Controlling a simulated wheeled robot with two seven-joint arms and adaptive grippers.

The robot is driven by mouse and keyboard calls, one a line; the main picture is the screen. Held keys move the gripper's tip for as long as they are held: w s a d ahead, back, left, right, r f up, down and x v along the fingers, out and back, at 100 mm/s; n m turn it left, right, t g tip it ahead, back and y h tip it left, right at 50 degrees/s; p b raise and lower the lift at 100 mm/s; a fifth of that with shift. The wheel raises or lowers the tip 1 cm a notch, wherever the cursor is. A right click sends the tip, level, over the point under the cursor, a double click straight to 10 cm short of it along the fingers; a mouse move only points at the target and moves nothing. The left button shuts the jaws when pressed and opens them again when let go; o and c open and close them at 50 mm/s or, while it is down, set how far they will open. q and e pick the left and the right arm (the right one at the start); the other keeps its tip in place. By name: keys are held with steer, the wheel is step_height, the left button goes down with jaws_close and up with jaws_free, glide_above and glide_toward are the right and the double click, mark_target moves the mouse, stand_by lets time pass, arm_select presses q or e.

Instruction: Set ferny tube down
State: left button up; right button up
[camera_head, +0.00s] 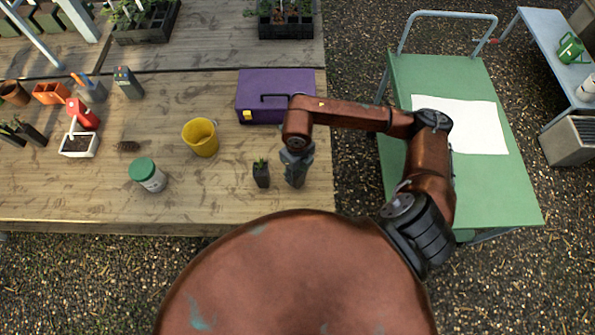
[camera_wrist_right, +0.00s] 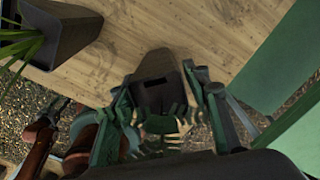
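The ferny tube (camera_wrist_right: 156,92) is a dark grey tapered pot in the right wrist view, with pale green fronds on the side towards the camera. My right gripper (camera_wrist_right: 163,88) has one green finger on each side of it and is shut on it. In the head view my right gripper (camera_head: 296,174) points down over the table's right end and mostly hides the tube. Whether the tube's base touches the wood is unclear. My left gripper is not in view.
Another dark tube with a small plant (camera_head: 261,174) stands just left of my right gripper. A purple toolbox (camera_head: 272,84) lies behind; a yellow cup (camera_head: 201,138) and green-lidded jar (camera_head: 148,174) stand left. The wooden table (camera_head: 225,205) ends right of the gripper, before a green cart (camera_head: 505,190).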

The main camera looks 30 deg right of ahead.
steer(key=shift+o, duration=0.7)
steer(key=shift+r, duration=0.2)
step_height(320, 180, up, 12)
